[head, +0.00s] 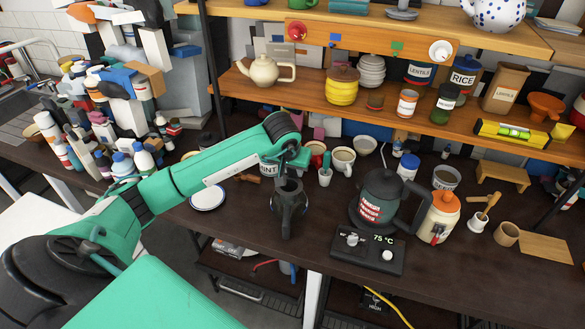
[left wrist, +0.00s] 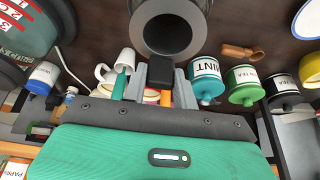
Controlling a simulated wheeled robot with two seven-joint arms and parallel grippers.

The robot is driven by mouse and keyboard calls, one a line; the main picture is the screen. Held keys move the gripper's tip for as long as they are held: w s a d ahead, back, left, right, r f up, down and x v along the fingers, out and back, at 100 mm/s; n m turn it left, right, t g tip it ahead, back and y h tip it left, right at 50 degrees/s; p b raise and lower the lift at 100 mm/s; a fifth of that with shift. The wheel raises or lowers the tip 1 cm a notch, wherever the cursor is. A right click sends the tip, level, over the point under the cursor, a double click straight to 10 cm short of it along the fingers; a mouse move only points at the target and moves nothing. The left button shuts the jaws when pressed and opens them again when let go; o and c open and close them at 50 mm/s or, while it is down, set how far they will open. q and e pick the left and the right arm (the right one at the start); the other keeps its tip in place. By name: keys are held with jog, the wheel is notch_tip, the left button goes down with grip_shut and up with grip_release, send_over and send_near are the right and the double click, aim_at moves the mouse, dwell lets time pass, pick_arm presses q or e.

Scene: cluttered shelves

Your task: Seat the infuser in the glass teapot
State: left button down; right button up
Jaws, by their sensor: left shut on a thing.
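My left gripper (head: 288,208) points down over the dark counter, left of the kettle. In the left wrist view its fingers (left wrist: 160,76) are shut at a dark grey hollow cylinder (left wrist: 142,32) with a round opening, which looks like the infuser. In the head view the gripper and this dark thing blend together, so its lower edge is unclear. I cannot make out a glass teapot in either view. A cream teapot (head: 265,70) stands on the lower shelf and a spotted teapot (head: 494,12) on the upper one. My right gripper is not in view.
Mugs (head: 343,160) and a mint canister (left wrist: 206,78) stand behind the gripper. A white plate (head: 208,197) lies left.

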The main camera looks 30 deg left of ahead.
pick_arm(q)
jog(key=shift+f+b, duration=1)
jog(key=shift+f, duration=0.2)
jog(key=c, duration=1)
grip_release()
jog(key=shift+r, duration=0.1)
jog(key=b+v, duration=0.3)
jog(key=v, duration=1)
jog(key=shift+s+r, duration=0.2)
jog(key=shift+r, duration=0.05)
